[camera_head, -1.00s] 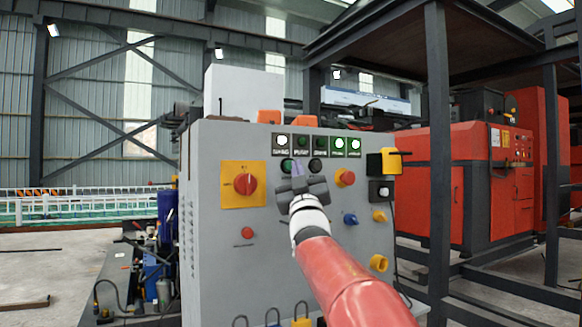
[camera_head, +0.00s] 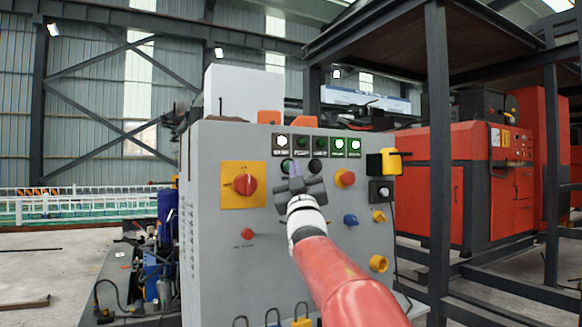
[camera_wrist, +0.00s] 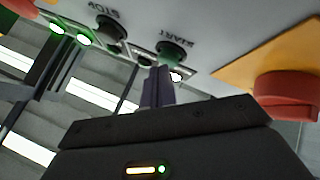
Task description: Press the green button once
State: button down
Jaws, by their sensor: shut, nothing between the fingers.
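The green button (camera_head: 286,166) is on the upper part of the grey control panel, partly behind my gripper (camera_head: 296,169) in the head view. In the wrist view the green button (camera_wrist: 172,52) sits beside an upside-down START label. My gripper (camera_wrist: 158,74) is shut and empty, and its fingertips overlap the button's near edge in that view. I cannot tell whether they touch it. A dark button (camera_wrist: 110,29) by a STOP label is to its left in the wrist view. That dark button (camera_head: 316,166) is to the right in the head view.
The grey panel (camera_head: 222,262) also carries a red knob on a yellow plate (camera_head: 229,200), a red-and-yellow knob (camera_head: 345,178) and a blue knob (camera_head: 350,220). A row of indicator lamps (camera_head: 320,146) is above the buttons, some lit. A dark post (camera_head: 437,160) stands at right.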

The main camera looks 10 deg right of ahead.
jog(key=shift+w+a, duration=0.2)
jog(key=shift+w, duration=0.35)
dwell(0.6)
jog(key=shift+s+d+b, duration=0.2)
jog(key=shift+s+b, duration=0.3)
jog(key=shift+s, duration=0.1)
jog(key=shift+s+d+b, duration=0.15)
jog(key=shift+s+b, duration=0.3)
jog(key=shift+s, duration=0.1)
jog(key=shift+s+d+b, duration=0.25)
jog(key=shift+s+b, duration=0.45)
jog(key=shift+s, duration=0.1)
jog(key=shift+s+d+b, duration=0.3)
jog(key=shift+s+b, duration=0.35)
jog(key=shift+s, duration=0.2)
jog(key=shift+s+d+b, duration=0.25)
jog(key=shift+s+b, duration=0.45)
jog(key=shift+s, duration=0.1)
